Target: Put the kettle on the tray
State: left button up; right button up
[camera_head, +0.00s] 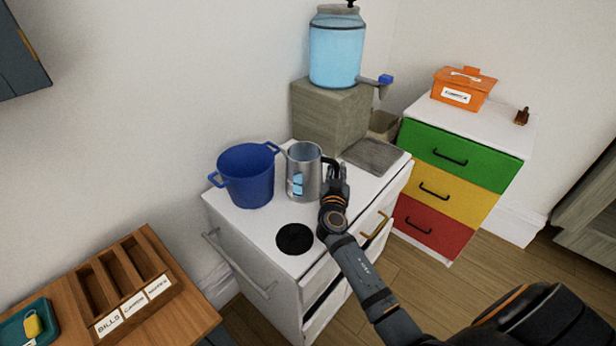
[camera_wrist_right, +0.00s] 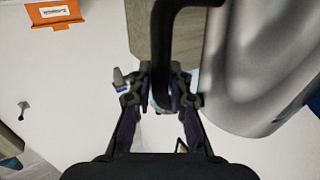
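The kettle (camera_head: 303,175) is a silver cylinder with a clear window strip and a black handle. It is upright on or just over the white counter, right of the blue pot; I cannot tell if its base touches. My right gripper (camera_head: 334,180) is at the handle side. In the right wrist view, its fingers (camera_wrist_right: 162,88) are closed in on both sides of the black handle, beside the silver body (camera_wrist_right: 260,65). A flat grey square tray (camera_head: 374,156) lies on the counter's right end. My left gripper is not in view.
A blue pot (camera_head: 246,175) stands left of the kettle. A black burner disc (camera_head: 295,239) is bare in front. A water dispenser (camera_head: 337,52) on a grey block (camera_head: 332,115) stands behind. A coloured drawer unit (camera_head: 449,190) is at right, a wooden organizer (camera_head: 122,283) at lower left.

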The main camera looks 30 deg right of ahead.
grip_shut()
